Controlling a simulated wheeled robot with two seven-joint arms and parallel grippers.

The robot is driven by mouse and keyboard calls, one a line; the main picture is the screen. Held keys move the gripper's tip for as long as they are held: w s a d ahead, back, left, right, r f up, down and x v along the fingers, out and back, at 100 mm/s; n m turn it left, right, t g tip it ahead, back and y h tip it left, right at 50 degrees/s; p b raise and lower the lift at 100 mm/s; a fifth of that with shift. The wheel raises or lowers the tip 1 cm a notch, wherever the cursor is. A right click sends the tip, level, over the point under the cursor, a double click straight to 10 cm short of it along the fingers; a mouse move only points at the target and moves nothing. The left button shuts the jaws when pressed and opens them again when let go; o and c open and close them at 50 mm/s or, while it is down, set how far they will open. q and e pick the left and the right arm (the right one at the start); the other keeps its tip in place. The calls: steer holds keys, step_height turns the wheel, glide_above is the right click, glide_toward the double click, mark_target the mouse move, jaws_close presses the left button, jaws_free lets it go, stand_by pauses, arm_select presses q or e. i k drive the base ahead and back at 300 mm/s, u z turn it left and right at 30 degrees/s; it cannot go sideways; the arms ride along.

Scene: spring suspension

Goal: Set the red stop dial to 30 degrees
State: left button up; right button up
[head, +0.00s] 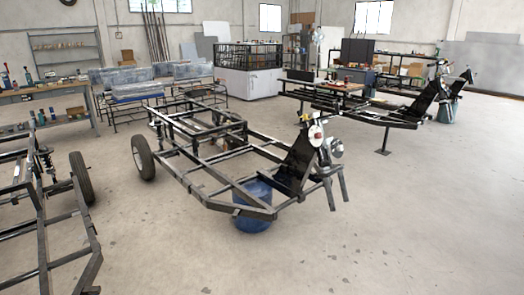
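A small round whitish disc (316,132) with some red on it sits at the top of the front bracket of the middle black frame. It may be the red stop dial, but it is too small to read any marks or angle. A darker grey disc (336,149) is just to its lower right. The black tubular frame (235,190) stands in the middle of the floor, with its front end over a blue drum (252,208). Neither of my grippers shows in the head view.
Another frame with wheels (42,225) stands at the left, and a third frame (385,105) at the right rear. A workbench (45,92) and a white cabinet (250,83) stand at the back. The concrete floor (420,225) at the front right is clear.

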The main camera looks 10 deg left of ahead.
mark_target(318, 135)
steer(key=z, duration=0.3)
steer(key=i, duration=1.5)
steer(key=u, duration=0.65)
steer(key=i, duration=1)
steer(key=u, duration=0.6)
